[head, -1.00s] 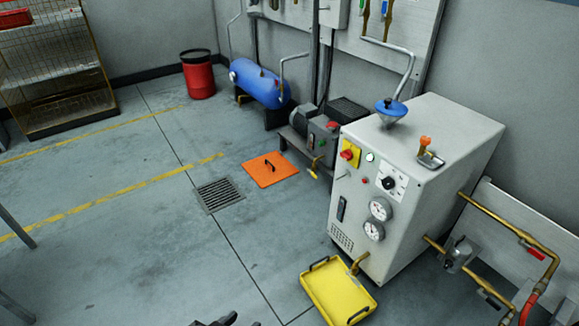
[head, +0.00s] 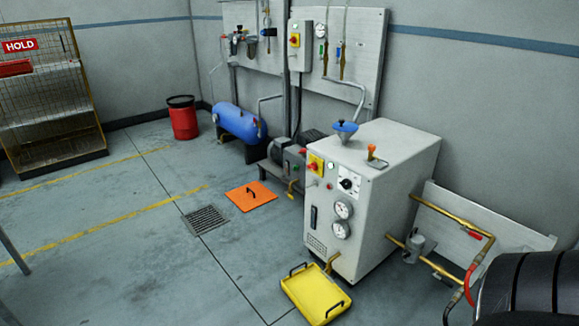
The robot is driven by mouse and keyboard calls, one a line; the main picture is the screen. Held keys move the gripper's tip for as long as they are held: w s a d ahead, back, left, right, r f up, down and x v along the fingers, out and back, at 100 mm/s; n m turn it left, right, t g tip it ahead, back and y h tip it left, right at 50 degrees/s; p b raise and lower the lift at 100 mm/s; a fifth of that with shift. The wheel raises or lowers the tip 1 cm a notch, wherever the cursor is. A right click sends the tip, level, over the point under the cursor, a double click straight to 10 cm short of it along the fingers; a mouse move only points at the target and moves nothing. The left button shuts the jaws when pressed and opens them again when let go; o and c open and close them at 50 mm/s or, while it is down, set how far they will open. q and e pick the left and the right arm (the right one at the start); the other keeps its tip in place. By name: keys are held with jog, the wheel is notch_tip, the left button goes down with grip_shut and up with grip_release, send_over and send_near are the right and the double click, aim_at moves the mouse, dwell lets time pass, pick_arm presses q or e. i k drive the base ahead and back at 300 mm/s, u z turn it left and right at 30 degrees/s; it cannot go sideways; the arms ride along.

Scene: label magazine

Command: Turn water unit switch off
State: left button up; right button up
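A light grey cabinet unit (head: 388,200) stands right of centre in the head view, with brass pipes on its right side. Its front carries a red-on-yellow switch (head: 315,165), a black rotary knob (head: 347,184) on a white plate, and two round gauges (head: 343,209). The exact settings of the switch and knob are too small to tell. An orange-tipped lever (head: 372,150) and a blue funnel (head: 345,128) are on top. I cannot read a label naming it as the water unit. Neither gripper is in view; a dark rounded part of mine fills the lower right corner.
A yellow tray (head: 322,296) lies at the cabinet's front foot. An orange plate (head: 252,195) and a floor drain (head: 206,219) lie to the left. A blue tank (head: 238,121) and wall box (head: 300,48) with another red-on-yellow switch are behind.

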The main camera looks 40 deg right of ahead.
aim_at(312, 165)
jog(key=i, duration=2.4)
jog(key=z, duration=0.8)
jog(key=i, duration=1.75)
jog(key=z, duration=1.95)
jog(key=i, duration=0.75)
jog(key=z, duration=0.5)
